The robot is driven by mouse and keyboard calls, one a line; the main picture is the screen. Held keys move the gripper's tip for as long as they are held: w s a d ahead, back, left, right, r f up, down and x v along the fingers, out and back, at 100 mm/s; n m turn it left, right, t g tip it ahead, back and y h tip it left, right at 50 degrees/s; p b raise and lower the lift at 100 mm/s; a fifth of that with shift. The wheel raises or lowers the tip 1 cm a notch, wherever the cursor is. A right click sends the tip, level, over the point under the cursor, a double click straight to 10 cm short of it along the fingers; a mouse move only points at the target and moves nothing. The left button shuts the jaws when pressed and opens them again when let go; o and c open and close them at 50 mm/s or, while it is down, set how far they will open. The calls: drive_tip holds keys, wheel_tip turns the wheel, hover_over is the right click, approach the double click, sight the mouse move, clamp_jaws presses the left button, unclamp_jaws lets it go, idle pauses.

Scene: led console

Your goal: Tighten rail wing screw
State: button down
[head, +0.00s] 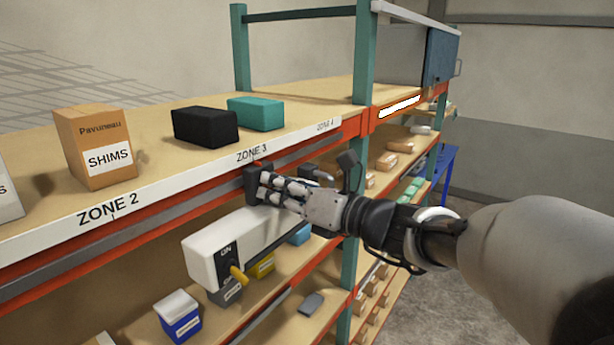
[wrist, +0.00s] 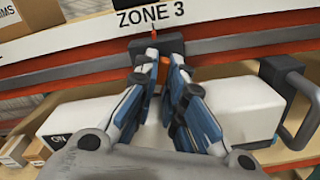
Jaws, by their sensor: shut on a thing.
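A long white lamp housing (head: 215,256) hangs under the front of the upper shelf, with an "ON" panel and a yellow lever (head: 238,274) at its near end. A dark clamp block (head: 256,181) sits at the grey rail (head: 180,205) below the "ZONE 3" label. My gripper (head: 268,188) reaches in from the right against this block. In the wrist view my gripper (wrist: 164,62) is shut on a small orange part, seemingly the wing screw (wrist: 158,88), between its blue-grey fingers. The fingers hide most of the screw, so its angle and seating cannot be told.
A dark handle (wrist: 292,105) stands out at the right of the housing, close to my gripper. The shelf above holds a SHIMS carton (head: 95,150), a black box (head: 205,127) and a teal box (head: 256,113). A green post (head: 364,60) stands behind my wrist.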

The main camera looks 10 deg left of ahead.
drive_tip(key=shift+f+m+p, duration=0.15)
drive_tip(key=shift+m+p, duration=0.45)
drive_tip(key=shift+m, duration=0.7)
drive_tip(key=shift+f, duration=0.1)
drive_tip(key=c, duration=1.9)
unclamp_jaws()
drive_tip(key=shift+s+d, duration=0.1)
drive_tip(key=shift+d, duration=0.05)
drive_tip(key=shift+c, duration=0.2)
drive_tip(key=shift+d, duration=0.1)
drive_tip(key=shift+r, duration=0.2)
drive_tip(key=shift+s+d, duration=0.1)
drive_tip(key=shift+d, duration=0.15)
drive_tip(key=v, duration=1.1)
drive_tip(key=shift+d, duration=0.2)
